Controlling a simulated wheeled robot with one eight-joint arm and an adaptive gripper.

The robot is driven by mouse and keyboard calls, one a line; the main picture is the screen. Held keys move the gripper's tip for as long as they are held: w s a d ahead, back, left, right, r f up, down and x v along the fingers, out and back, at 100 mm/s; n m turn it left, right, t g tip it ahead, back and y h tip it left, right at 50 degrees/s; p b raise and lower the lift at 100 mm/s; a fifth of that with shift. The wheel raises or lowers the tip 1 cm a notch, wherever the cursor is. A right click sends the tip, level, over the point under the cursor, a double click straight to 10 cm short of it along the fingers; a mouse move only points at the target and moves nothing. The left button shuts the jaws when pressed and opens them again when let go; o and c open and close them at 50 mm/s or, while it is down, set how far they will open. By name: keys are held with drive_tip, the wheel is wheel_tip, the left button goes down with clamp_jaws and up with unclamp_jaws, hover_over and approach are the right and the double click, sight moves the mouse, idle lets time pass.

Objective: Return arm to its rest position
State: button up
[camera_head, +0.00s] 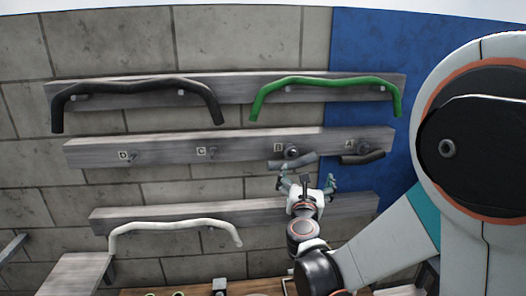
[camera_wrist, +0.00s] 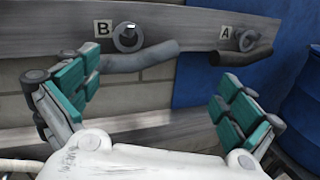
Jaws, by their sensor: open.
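My gripper (camera_head: 306,188) is open and empty in front of the wall, below the middle board. In the wrist view my gripper (camera_wrist: 155,100) shows its two teal-padded fingers spread wide, with nothing between them. A grey curved piece (camera_head: 293,160) sits at the post marked B, and a dark piece (camera_head: 363,157) sits at the post marked A. In the wrist view the grey piece (camera_wrist: 140,57) and the dark piece (camera_wrist: 241,54) are above and beyond the fingers. I cannot tell whether the fingertips touch the grey piece, but they look apart from it.
The middle board (camera_head: 240,146) also carries posts D (camera_head: 132,156) and C (camera_head: 211,152), both bare. A black handlebar (camera_head: 140,88) and a green handlebar (camera_head: 322,84) hang above. A white handlebar (camera_head: 175,226) hangs on the lower board (camera_head: 270,212). A blue barrel (camera_wrist: 303,110) stands right.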

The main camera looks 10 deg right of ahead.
drive_tip(key=s+d+f+m+g+b, duration=0.3)
drive_tip(key=s+f+m+b, duration=0.5)
drive_tip(key=f+m+b, duration=0.15)
drive_tip(key=s+d+f+m+g+b, duration=0.35)
drive_tip(key=s+f+m+b, duration=0.35)
drive_tip(key=f+m+b, duration=0.25)
drive_tip(key=s+a+f+m+g+y+b, duration=0.2)
drive_tip(key=s+f+m+b, duration=0.3)
drive_tip(key=s+f, duration=0.3)
drive_tip(key=s+a+f+m+g+y+b, duration=0.2)
drive_tip(key=s+a+f+m+b, duration=0.3)
drive_tip(key=s+f+b, duration=0.3)
wheel_tip(320, 180, down, 4)
drive_tip(key=shift+a+r+m+y, duration=0.15)
drive_tip(key=shift+r+m+y, duration=0.05)
drive_tip(key=shift+m+y, duration=0.45)
